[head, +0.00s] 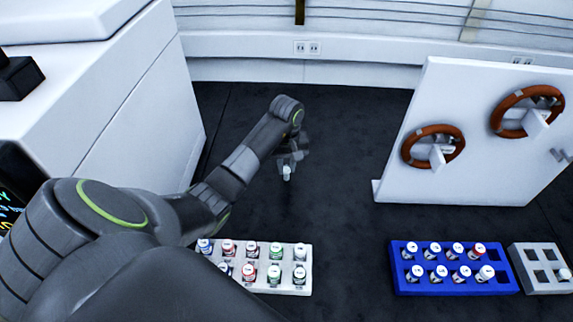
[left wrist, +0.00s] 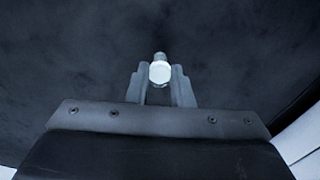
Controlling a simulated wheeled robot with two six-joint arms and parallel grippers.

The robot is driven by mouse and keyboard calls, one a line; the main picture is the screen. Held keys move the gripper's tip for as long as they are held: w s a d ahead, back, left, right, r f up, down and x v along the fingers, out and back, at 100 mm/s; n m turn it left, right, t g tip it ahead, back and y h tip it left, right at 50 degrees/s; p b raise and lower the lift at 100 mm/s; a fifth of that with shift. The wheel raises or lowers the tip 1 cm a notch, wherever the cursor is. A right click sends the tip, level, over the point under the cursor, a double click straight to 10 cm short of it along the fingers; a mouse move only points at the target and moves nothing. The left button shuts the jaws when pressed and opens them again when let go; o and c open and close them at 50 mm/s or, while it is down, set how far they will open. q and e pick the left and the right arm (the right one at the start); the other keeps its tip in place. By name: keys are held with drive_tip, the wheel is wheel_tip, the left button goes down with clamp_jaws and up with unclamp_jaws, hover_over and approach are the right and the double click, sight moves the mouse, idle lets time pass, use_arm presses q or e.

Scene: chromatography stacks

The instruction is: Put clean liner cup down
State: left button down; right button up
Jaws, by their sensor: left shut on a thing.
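My left gripper (head: 288,164) is above the dark surface in the middle of the head view. It is shut on a small white cup (head: 287,174), held clear of both racks. In the left wrist view the cup (left wrist: 160,72) shows its round white end between the two fingers of the gripper (left wrist: 160,84). The picture is too small to tell whether the cup is clean. My right gripper is not in view.
A white rack (head: 305,285) with several capped vials stands at bottom centre, partly behind my arm. A blue rack (head: 450,289) with several vials and a grey rack (head: 540,287) with open slots stand at right. A white panel (head: 470,180) carries two brown-red wheels.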

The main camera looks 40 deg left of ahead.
use_arm(q)
drive_tip(key=c, duration=1.3)
unclamp_jaws()
